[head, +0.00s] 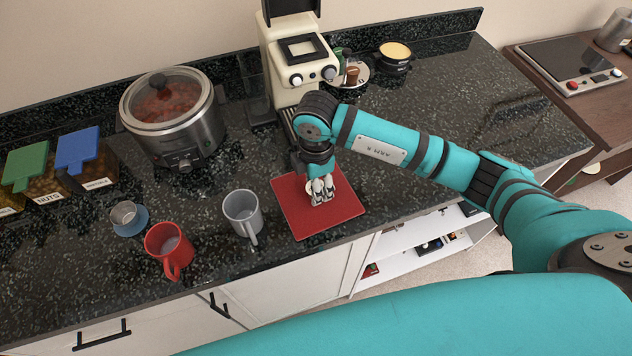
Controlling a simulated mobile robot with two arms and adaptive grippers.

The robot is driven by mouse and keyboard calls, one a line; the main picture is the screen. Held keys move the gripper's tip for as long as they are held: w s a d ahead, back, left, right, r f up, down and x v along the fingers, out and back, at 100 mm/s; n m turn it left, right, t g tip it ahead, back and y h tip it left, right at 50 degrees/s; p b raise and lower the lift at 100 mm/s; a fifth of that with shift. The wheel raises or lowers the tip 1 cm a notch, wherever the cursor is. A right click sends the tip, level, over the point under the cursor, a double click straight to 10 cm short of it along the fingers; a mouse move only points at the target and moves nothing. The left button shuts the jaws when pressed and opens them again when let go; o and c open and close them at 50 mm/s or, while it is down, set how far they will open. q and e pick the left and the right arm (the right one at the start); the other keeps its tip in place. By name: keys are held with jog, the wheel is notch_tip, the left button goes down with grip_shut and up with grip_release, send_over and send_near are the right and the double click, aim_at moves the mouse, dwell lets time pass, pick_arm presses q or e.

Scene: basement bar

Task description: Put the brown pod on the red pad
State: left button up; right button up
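The red pad (345,207) lies flat on the dark counter in front of the coffee machine. My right gripper (322,199) points down over the pad, its fingertips close together. I cannot tell whether they are fully shut, whether they touch the pad, or whether anything small is between them. A small brown item (352,76), which looks like the brown pod, is on a round light holder (362,75) to the right of the machine. My arm and the machine are close in front of it. My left gripper is not in view.
The cream coffee machine (297,50) stands behind my gripper. A grey mug (242,212), a red mug (168,247) and a small metal cup on a blue base (128,218) are left of the pad. A slow cooker (175,115) stands behind them. The counter's right part is mostly clear.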

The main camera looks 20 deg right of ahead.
jog(key=o, duration=0.8)
jog(key=shift+f, duration=0.1)
jog(key=shift+c, duration=0.2)
jog(key=shift+r, duration=0.6)
notch_tip(320, 180, up, 11)
jog(key=b, duration=0.2)
